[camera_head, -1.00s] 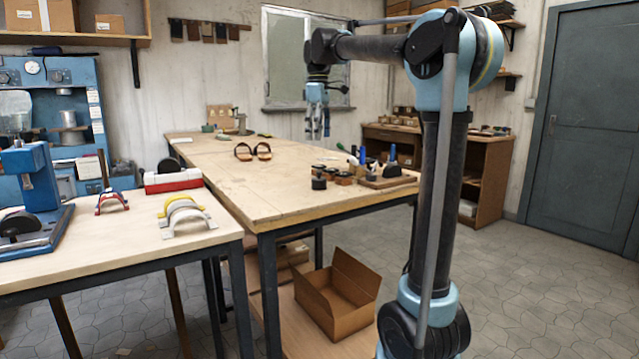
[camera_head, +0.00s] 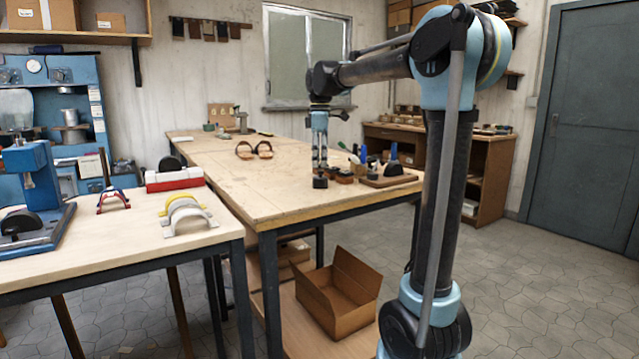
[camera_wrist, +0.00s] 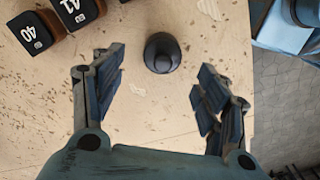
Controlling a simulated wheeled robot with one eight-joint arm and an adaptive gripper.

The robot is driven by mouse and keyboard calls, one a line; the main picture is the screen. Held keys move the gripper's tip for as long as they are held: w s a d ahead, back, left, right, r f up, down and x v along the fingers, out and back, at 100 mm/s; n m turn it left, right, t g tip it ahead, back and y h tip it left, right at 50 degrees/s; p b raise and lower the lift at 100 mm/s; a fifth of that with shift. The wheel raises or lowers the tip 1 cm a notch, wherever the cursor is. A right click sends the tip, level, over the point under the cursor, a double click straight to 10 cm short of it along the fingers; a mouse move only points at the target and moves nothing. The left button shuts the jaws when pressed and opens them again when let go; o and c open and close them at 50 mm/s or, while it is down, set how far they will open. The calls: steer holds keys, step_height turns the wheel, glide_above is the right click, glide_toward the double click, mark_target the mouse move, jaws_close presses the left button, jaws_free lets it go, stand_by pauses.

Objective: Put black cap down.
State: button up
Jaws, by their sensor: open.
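The black cap (camera_wrist: 162,52) is a small dark dome in the wrist view. It appears to rest on the wooden table top (camera_wrist: 150,115), between and beyond my fingers, with a visible gap on both sides. My gripper (camera_wrist: 160,75) is open, its two blue-grey fingers spread wide and holding nothing. In the head view my gripper (camera_head: 320,168) points down, low over the right side of the long table (camera_head: 235,185). A small black piece (camera_head: 320,183) stands right under it; I cannot tell there whether this is the cap.
A dark tray (camera_head: 388,180) with tools is to the right. Sandals (camera_head: 254,150) lie farther back. The table's front left is clear.

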mark_target(320, 177)
steer(key=shift+s+a+f, duration=0.1)
steer(key=shift+s+f, duration=0.05)
steer(key=shift+f, duration=3.4)
steer(key=shift+c, duration=0.4)
steer(key=c, duration=1)
step_height(320, 177, up, 10)
steer(key=shift+r, duration=0.1)
